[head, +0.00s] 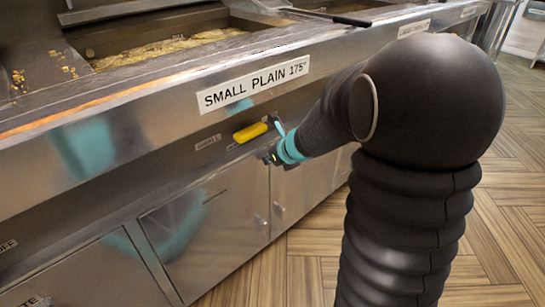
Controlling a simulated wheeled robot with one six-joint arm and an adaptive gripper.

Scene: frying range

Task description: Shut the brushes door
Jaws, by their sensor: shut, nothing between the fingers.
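Steel cabinet doors line the front under the frying counter. One wide door (185,245) is in the middle, with another door (305,185) to its right, partly behind my arm. I cannot read a brushes label on either, and cannot tell for sure whether either stands ajar. My gripper (268,157) is small in view, with teal parts on its wrist. It appears shut and empty, in front of the upper part of the doors near their meeting edge. Whether it touches a door cannot be told.
A yellow handle (250,132) sticks out under the counter edge, just above my gripper. A "SMALL PLAIN 175°" sign (254,84) is on the counter front. A fryer basin (170,45) holds frying food. Open wooden floor (310,265) lies right of the cabinets.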

